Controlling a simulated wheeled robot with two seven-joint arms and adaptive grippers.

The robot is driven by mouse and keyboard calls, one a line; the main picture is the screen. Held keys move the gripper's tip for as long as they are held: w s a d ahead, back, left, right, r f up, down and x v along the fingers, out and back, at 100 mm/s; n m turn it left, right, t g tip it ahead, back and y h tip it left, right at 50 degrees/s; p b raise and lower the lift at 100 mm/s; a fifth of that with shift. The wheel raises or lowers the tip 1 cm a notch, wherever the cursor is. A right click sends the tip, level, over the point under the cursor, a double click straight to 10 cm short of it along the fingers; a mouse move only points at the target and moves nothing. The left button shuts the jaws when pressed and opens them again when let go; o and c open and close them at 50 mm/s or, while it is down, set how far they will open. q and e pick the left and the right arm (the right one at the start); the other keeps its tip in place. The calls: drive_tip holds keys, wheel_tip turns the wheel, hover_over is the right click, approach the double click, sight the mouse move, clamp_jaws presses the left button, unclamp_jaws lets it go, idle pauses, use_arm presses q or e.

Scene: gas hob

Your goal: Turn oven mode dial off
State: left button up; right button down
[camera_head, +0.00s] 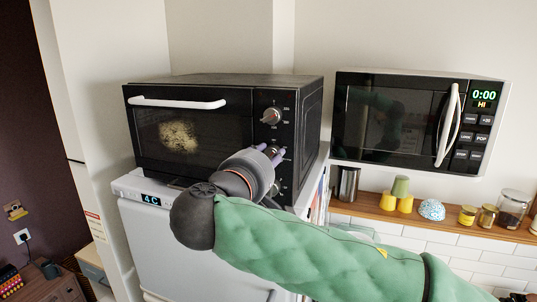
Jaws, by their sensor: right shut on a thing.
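A black countertop oven (180,95) stands on a white fridge, with a white door handle along its top front. Its right panel carries a column of dials: a top dial (270,116), a middle one mostly hidden behind my gripper, and a lower dial (275,189) partly hidden. My right gripper (277,154) reaches in from the lower right, its purple fingers closed on the middle dial of the panel. The dial's markings there are covered, so I cannot read its setting. My left gripper is not in view.
The white fridge (160,235) shows a small display under the oven. A microwave (400,120) hangs to the right above a wooden shelf (460,222) with cups, a bowl and jars. My green-sleeved right arm fills the lower middle.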

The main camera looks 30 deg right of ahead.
drive_tip(key=n+p, duration=0.1)
drive_tip(key=n, duration=0.1)
drive_tip(key=n+p, duration=0.1)
drive_tip(key=n, duration=0.1)
drive_tip(key=shift+r+n, duration=0.2)
drive_tip(key=shift+n, duration=0.2)
drive_tip(key=shift+f+n+p, duration=0.15)
drive_tip(key=shift+n+p, duration=0.45)
drive_tip(key=shift+n, duration=0.3)
drive_tip(key=shift+f, duration=0.1)
drive_tip(key=c, duration=1)
unclamp_jaws()
drive_tip(key=shift+c, duration=0.2)
drive_tip(key=shift+o, duration=0.7)
drive_tip(key=shift+w+a, duration=0.1)
drive_tip(key=shift+w, duration=0.05)
drive_tip(key=v, duration=1.2)
drive_tip(key=shift+a, duration=0.15)
